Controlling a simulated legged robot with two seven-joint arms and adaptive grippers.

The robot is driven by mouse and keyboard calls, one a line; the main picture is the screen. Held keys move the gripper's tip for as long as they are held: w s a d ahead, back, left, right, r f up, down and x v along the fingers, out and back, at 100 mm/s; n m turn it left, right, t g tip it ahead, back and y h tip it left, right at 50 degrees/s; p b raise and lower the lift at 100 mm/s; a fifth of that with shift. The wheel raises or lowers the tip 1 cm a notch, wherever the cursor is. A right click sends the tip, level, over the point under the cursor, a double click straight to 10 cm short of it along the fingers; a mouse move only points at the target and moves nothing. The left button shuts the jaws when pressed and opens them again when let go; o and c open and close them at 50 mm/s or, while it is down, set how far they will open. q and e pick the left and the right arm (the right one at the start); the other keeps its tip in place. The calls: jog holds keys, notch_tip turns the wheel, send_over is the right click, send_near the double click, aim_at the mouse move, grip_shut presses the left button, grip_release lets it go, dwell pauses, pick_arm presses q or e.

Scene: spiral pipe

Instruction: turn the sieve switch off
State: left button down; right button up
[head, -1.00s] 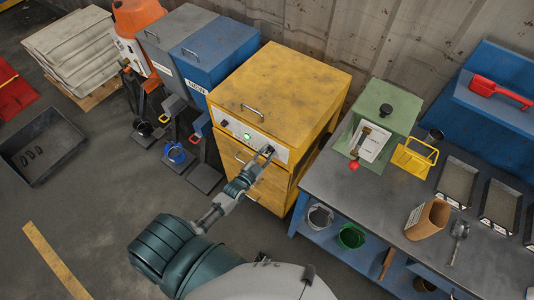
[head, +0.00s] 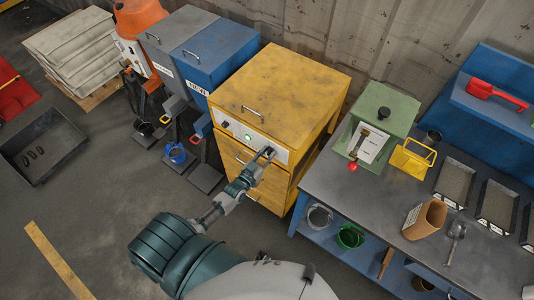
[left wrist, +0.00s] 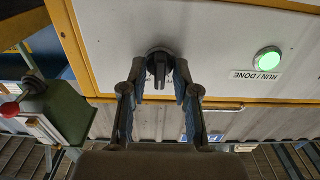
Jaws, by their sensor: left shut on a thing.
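The sieve is a yellow cabinet (head: 285,90) with a white control panel (head: 232,124) on its front. A dark switch knob (left wrist: 160,62) sits on the panel in the left wrist view, its grip bar roughly vertical there. My left gripper (left wrist: 160,78) is shut on the knob, one finger on each side. In the head view my left gripper (head: 268,154) is at the right end of the panel and hides the knob. A green light (left wrist: 268,60) is lit beside a label reading RUN / DONE; it also shows in the head view (head: 247,137). My right gripper is not in view.
A workbench (head: 345,194) with a green box (head: 395,107), yellow holder (head: 413,158) and trays stands right of the cabinet. Blue and grey bins (head: 218,58) stand to its left. The floor at the lower left is mostly clear, with a black tray (head: 28,135).

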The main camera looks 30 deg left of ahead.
pick_arm(q)
jog(key=n, duration=0.5)
jog(key=shift+s+f+n, duration=0.1)
jog(key=shift+f+n, duration=0.15)
jog(key=shift+n, duration=0.15)
dwell(0.4)
jog(key=c, duration=1.2)
grip_release()
jog(key=shift+a, duration=0.1)
jog(key=s, duration=0.8)
jog(key=s+a, duration=0.1)
jog(key=s, duration=0.3)
